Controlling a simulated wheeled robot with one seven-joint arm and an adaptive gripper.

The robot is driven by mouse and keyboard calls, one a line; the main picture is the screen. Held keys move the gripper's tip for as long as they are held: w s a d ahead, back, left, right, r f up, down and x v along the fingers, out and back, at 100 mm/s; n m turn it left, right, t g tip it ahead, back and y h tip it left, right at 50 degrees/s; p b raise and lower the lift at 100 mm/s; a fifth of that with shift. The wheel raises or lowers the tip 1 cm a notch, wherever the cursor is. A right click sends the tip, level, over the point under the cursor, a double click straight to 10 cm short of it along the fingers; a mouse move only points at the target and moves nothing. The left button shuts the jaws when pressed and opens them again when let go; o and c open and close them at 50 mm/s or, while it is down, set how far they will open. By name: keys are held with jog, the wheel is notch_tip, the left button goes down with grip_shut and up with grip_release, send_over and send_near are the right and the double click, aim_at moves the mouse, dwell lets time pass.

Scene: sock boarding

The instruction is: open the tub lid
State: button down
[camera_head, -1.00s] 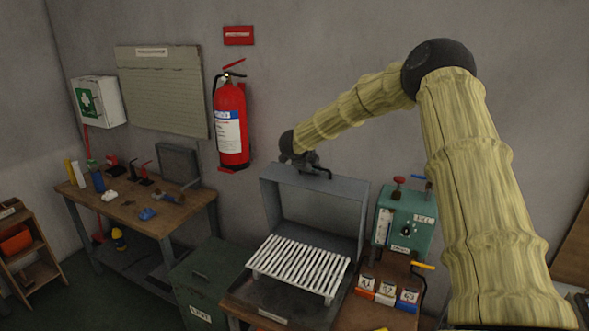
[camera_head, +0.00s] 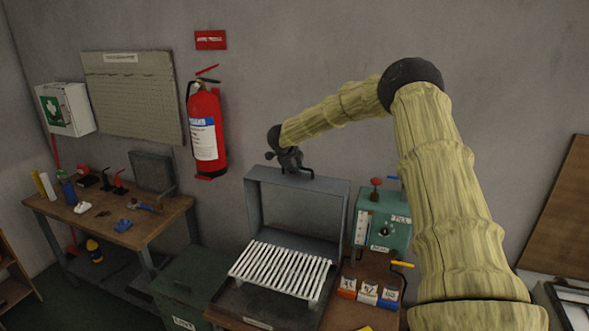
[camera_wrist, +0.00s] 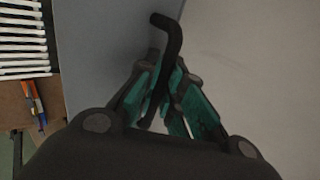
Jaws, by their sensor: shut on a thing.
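The tub (camera_head: 262,306) is a dark, shallow box with a rack of white slats (camera_head: 282,270) across its top. Its grey lid (camera_head: 349,205) is raised and stands roughly upright at the back of the tub. A black bent handle (camera_head: 300,171) is at the lid's top edge. My gripper (camera_head: 291,166) is at this handle. In the wrist view, the teal fingers of my gripper (camera_wrist: 163,90) are closed around the black handle (camera_wrist: 170,40). The lid's grey face (camera_wrist: 95,45) shows on the left there. The fingertips are small in the head view.
A teal control box (camera_head: 383,222) stands right of the tub, with small labelled bins (camera_head: 367,293) in front. A dark green chest (camera_head: 190,285) is to the left. Further left is a workbench (camera_head: 125,225) with small items. A fire extinguisher (camera_head: 205,130) hangs on the wall.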

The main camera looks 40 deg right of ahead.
jog(key=c, duration=1.5)
grip_release()
jog(key=shift+f, duration=0.2)
jog(key=shift+r, duration=0.2)
jog(key=v, duration=1.1)
jog(key=shift+s+a+r, duration=0.15)
jog(key=shift+s+r, duration=0.05)
jog(key=shift+r, duration=0.1)
